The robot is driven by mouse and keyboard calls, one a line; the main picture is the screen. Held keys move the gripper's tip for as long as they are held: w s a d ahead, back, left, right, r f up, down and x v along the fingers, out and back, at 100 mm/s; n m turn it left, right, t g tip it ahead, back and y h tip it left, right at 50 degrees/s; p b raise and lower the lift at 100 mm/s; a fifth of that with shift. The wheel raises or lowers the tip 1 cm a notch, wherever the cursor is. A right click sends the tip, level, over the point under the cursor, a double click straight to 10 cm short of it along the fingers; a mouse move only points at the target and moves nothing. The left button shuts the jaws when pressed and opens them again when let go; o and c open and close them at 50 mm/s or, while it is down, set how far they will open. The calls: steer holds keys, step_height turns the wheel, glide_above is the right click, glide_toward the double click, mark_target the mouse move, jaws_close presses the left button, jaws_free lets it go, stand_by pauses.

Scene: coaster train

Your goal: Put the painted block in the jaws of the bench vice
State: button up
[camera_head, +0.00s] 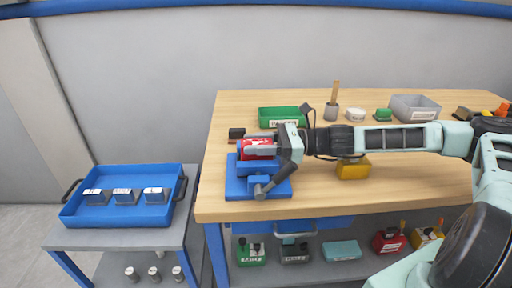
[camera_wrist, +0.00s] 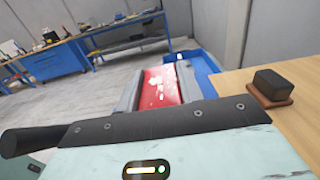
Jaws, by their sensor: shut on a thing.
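The painted block (camera_head: 258,142) is red with pale worn patches. It also shows in the wrist view (camera_wrist: 160,88), between two grey bars. My gripper (camera_head: 262,149) comes in from the right and is shut on it. The blue bench vice (camera_head: 240,190) stands at the table's front left corner, its grey handle toward the front. The block is at or just above the vice's top; my fingers hide its lower part, and I cannot tell whether it sits between the jaws.
On the table (camera_head: 410,185) are a black block on a brown base (camera_wrist: 270,85), a green bin (camera_head: 280,113), a yellow block (camera_head: 352,169) under my arm and a grey bin (camera_head: 415,107). A blue tray (camera_head: 105,220) with three blocks stands on a cart at left.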

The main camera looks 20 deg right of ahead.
steer(key=shift+f, duration=0.45)
steer(key=shift+f, duration=0.15)
steer(key=o, duration=1.3)
steer(key=shift+c, duration=0.2)
steer(key=shift+d, duration=0.25)
steer(key=b+v, duration=0.1)
steer(key=v, duration=1)
steer(key=shift+s+d, duration=0.15)
steer(key=shift+d, duration=0.05)
